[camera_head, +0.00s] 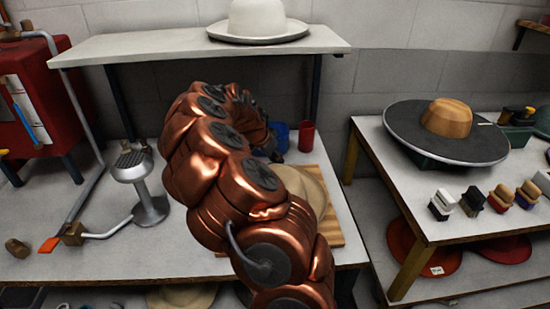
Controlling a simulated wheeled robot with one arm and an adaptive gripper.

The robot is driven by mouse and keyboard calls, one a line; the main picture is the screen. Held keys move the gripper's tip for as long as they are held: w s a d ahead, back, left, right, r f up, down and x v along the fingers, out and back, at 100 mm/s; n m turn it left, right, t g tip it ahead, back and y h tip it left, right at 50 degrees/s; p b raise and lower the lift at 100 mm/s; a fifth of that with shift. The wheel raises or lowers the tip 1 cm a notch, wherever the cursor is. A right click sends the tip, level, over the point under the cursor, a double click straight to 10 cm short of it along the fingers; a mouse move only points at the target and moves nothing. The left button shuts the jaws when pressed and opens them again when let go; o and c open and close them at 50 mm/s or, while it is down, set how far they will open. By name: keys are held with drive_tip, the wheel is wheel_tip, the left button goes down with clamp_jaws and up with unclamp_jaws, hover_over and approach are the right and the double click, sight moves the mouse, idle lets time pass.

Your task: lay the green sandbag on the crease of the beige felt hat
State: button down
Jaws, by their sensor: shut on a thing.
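The beige felt hat (308,184) lies on a wooden board (331,231) on the workbench. My copper arm covers its left part, and its crease cannot be made out. My arm rises from the bottom of the picture, bends over, and reaches back behind itself toward the rear of the bench. The green sandbag is not visible anywhere in this view.
A red cup (306,137) and a blue item (281,136) stand behind the board. A metal steamer (146,190) stands left. The right table holds a wide grey-brimmed hat (400,130) and several brushes.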

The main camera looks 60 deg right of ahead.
drive_tip(key=shift+f, duration=0.25)
idle(0.3)
drive_tip(key=c, duration=0.9)
unclamp_jaws()
drive_tip(key=shift+r+p, duration=1.45)
drive_tip(key=shift+r, duration=3.55)
